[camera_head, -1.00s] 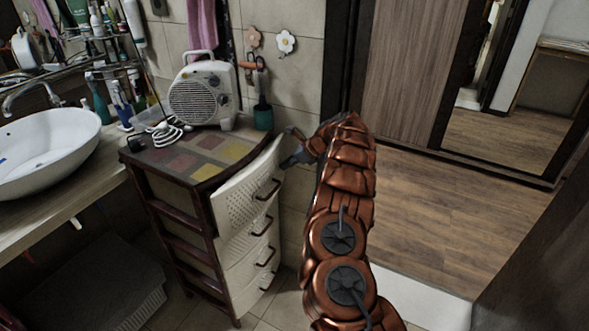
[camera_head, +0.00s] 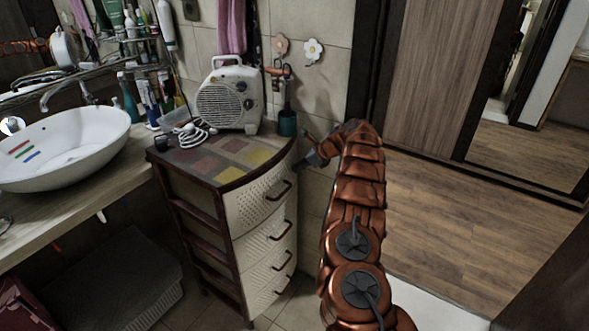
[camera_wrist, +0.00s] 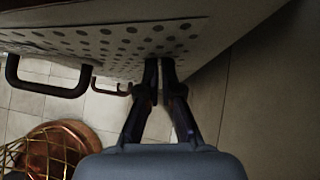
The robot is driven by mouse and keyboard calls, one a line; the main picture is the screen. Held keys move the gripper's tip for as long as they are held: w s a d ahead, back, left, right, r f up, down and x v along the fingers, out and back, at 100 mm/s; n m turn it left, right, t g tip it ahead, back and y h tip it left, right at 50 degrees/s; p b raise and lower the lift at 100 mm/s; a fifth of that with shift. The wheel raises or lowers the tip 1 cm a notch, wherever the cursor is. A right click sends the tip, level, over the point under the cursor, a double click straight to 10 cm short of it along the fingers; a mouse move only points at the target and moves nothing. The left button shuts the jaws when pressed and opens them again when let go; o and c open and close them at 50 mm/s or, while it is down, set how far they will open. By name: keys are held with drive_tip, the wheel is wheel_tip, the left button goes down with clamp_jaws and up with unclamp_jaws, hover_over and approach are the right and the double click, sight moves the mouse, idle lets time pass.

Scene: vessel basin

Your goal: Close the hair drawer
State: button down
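The white drawer unit (camera_head: 240,267) has a dark frame and several perforated drawer fronts with dark handles. Its top drawer front (camera_head: 258,203) now looks flush with the fronts below; no label shows which one is the hair drawer. My gripper (camera_head: 307,160) is at the right edge of the top drawer, partly hidden by my arm. In the wrist view, my gripper (camera_wrist: 160,64) has its fingertips together with nothing between them. They are against or very near the perforated drawer front (camera_wrist: 110,42), right of its dark handle (camera_wrist: 48,82).
A sink basin (camera_head: 70,155) is on the counter at left. A grey basket (camera_head: 95,280) is on the floor below. Wooden floor (camera_head: 440,220) at right is clear.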

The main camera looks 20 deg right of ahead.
drive_tip(key=shift+a, duration=0.3)
drive_tip(key=s+d+f+b+v, duration=0.1)
drive_tip(key=d+f+b+v, duration=0.1)
drive_tip(key=v, duration=1.1)
drive_tip(key=s+a+r+n+g, duration=0.1)
drive_tip(key=s+a+r+n, duration=0.25)
drive_tip(key=a, duration=0.35)
drive_tip(key=s+a+r+n+g+y, duration=0.1)
drive_tip(key=s+a+r+n, duration=0.25)
drive_tip(key=a, duration=0.35)
drive_tip(key=s+a+r+n+g, duration=0.2)
drive_tip(key=s+a+r+n, duration=0.15)
drive_tip(key=a, duration=0.35)
drive_tip(key=s+a+r+n+g, duration=0.1)
drive_tip(key=s+a+r+n, duration=0.25)
drive_tip(key=s+a, duration=0.45)
drive_tip(key=s+n+g+h+p, duration=0.15)
drive_tip(key=s+n+h, duration=0.4)
drive_tip(key=s, duration=1.35)
drive_tip(key=s+d+f+n+h, duration=0.1)
drive_tip(key=s+d+f+n, duration=0.1)
drive_tip(key=s, duration=0.7)
drive_tip(key=s+d+f+n+g+h, duration=0.1)
drive_tip(key=s+n, duration=0.4)
drive_tip(key=s, duration=0.5)
wheel_tip(320, 180, down, 2)
drive_tip(key=shift+d+f, duration=0.1)
drive_tip(key=shift+d, duration=0.8)
drive_tip(key=shift+g, duration=0.25)
